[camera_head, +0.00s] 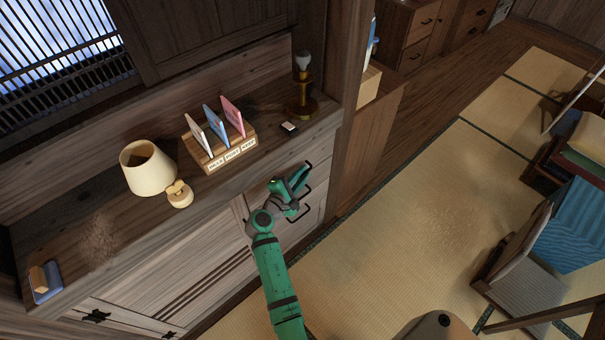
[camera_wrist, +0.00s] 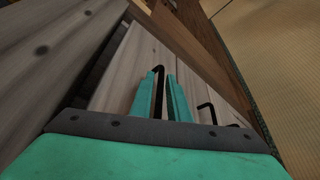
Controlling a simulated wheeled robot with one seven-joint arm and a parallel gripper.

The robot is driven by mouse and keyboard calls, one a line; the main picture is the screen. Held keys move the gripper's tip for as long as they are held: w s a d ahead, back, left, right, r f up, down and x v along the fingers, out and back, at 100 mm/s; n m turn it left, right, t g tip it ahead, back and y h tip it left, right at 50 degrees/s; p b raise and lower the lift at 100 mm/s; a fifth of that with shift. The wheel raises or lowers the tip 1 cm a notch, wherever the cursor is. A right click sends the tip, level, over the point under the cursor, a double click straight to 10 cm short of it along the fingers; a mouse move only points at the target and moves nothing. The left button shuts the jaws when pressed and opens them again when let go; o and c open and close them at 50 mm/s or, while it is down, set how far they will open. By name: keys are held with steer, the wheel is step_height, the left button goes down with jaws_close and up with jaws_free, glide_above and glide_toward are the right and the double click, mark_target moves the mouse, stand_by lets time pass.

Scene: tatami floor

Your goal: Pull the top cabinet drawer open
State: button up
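The wooden cabinet (camera_head: 225,262) has a stack of drawers at its right end, with black bar handles. My green gripper (camera_head: 293,182) is at the top drawer's front, just below the cabinet top. In the wrist view, the top drawer handle (camera_wrist: 159,75) stands between the two fingers of my gripper (camera_wrist: 162,85), which are close together on either side of it. The top drawer front (camera_wrist: 120,85) is pale wood. A dark strip lies between it and the cabinet top; I cannot tell whether this is shadow or a gap. A lower handle (camera_wrist: 208,110) is clear of my fingers.
A wooden post (camera_head: 345,60) stands at the cabinet's right end. Tatami floor (camera_head: 400,220) is clear in front; a chair (camera_head: 520,250) stands right.

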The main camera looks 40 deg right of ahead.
steer(key=shift+w+d+f, duration=0.1)
steer(key=shift+d, duration=0.2)
jaws_close()
stand_by(1.3)
